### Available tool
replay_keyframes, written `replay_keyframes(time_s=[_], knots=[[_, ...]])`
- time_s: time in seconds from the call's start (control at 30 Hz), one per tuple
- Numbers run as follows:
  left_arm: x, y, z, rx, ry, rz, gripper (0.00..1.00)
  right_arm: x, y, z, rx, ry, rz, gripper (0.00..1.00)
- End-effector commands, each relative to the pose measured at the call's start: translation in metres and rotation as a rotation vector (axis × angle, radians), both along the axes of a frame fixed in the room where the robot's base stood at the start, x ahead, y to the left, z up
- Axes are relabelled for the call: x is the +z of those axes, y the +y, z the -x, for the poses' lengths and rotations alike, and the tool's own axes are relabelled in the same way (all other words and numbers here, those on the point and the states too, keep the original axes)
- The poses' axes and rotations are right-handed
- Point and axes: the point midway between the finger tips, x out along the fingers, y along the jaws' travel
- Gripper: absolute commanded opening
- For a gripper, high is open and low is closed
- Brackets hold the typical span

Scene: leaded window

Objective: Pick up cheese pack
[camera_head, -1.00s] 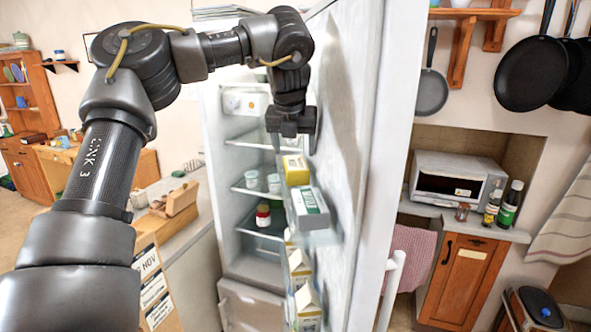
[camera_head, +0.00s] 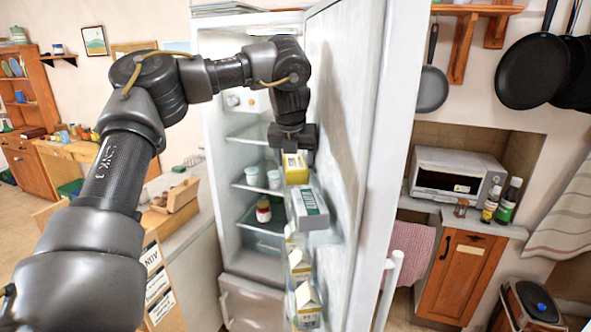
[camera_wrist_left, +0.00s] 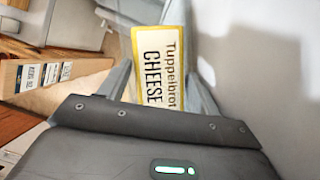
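The cheese pack (camera_head: 296,174) is a yellow and white box standing on the upper shelf of the open fridge door. In the left wrist view, the cheese pack (camera_wrist_left: 160,65) shows its "CHEESE" lettering between my fingers. My left gripper (camera_head: 293,150) points down right above the pack, seemingly around its top end. In the wrist view, the left gripper (camera_wrist_left: 160,85) looks open, with one finger on each side of the pack. I cannot tell whether the fingers touch it. My right gripper is not in view.
A grey-white box (camera_head: 309,209) stands close in front of the pack on the door. Cartons (camera_head: 307,302) stand lower on the door. The fridge door (camera_head: 365,150) rises close to the gripper's right. White cups (camera_head: 252,175) and a red jar (camera_head: 263,211) stand on inner shelves.

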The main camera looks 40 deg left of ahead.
Motion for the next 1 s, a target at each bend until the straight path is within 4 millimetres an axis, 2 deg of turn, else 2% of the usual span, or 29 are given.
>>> replay_keyframes(time_s=[0.03,0.23,0.67,0.87,1.0], knots=[[0.000,0.000,0.000,0.000,0.001,0.001,0.52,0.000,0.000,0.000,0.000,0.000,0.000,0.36],[0.000,0.000,0.000,-0.001,0.001,0.000,0.25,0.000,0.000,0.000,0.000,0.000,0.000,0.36],[0.008,0.000,-0.001,0.000,-0.002,-0.003,0.24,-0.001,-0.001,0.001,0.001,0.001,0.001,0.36],[0.034,0.000,-0.001,0.001,-0.005,-0.003,0.24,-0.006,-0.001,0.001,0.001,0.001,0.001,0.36],[0.052,-0.010,0.013,-0.001,-0.004,-0.005,0.24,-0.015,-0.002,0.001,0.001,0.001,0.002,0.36]])
